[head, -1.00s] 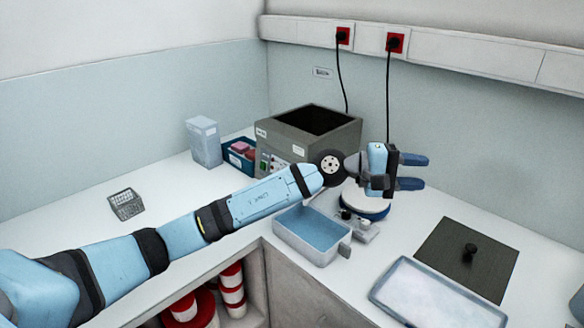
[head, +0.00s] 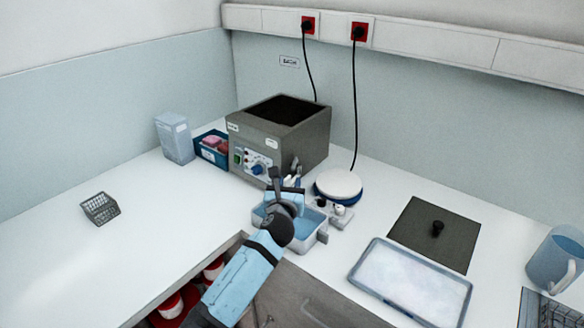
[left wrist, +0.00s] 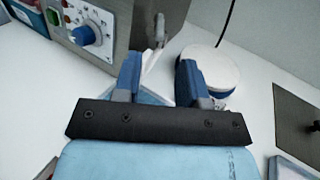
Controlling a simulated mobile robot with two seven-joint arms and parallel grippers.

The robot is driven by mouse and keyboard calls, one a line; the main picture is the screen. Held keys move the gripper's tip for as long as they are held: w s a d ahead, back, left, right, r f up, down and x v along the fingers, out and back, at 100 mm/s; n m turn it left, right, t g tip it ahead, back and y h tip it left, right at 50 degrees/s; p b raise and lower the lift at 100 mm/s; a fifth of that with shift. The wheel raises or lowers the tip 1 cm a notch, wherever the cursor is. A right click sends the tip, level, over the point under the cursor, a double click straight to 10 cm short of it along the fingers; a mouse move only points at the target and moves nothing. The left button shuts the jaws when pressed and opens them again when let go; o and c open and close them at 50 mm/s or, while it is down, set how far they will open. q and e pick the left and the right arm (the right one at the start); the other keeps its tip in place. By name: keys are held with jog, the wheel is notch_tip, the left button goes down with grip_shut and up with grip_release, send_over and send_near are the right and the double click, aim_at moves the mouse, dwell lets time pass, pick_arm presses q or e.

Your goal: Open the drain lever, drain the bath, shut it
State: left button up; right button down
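The bath (head: 300,140) is a grey box with a dark open top and a control panel with a blue knob on its front. A small grey tap or lever (head: 296,166) stands at its front right corner. It also shows in the left wrist view (left wrist: 159,28), with a pale spout-like part below it. A blue-lined tray (head: 315,240) stands in front of the bath, partly hidden by my arm. My left gripper (head: 288,183) is above the tray, close to the lever. In the left wrist view its fingers (left wrist: 160,78) are apart with nothing held between them. My right gripper is not in view.
A white-topped round hotplate (head: 338,184) stands right of the lever. A dark plate with a black knob (head: 437,228), a pale shallow tray (head: 410,285) and a jug (head: 555,258) lie further right. A wire basket (head: 100,208) sits left on open counter.

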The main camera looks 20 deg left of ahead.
aim_at(293, 169)
pick_arm(q)
jog(key=w, duration=0.2)
jog(key=w+a, duration=0.1)
jog(key=w, duration=0.5)
jog(key=shift+a, duration=0.15)
jog(key=shift+c, duration=0.2)
grip_shut()
